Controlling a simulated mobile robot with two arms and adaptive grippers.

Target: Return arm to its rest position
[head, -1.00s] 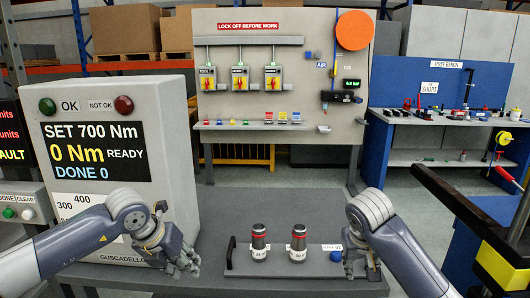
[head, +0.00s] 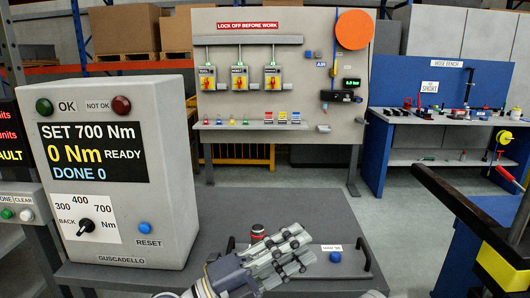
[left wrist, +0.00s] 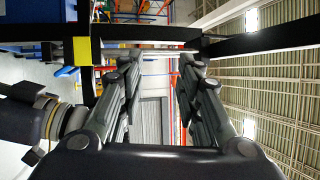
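My left gripper (head: 306,246) reaches in from the bottom of the head view, in front of the grey tray (head: 352,268) on the bench. Its fingers point to the right. In the left wrist view its two fingers (left wrist: 158,75) stand apart with nothing between them. The top of one dark cylinder with a red band (head: 258,231) shows behind the gripper; the rest of the tray's middle is hidden. My right gripper does not show in the head view. A grey arm part with a tan ring is at the left of the left wrist view.
A torque controller box (head: 115,170) with a selector knob (head: 86,228) stands left on the grey bench (head: 215,212). A blue button (head: 335,257) is on the tray. A black and yellow barrier (head: 500,262) is at the right. A lockout panel (head: 240,125) stands behind.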

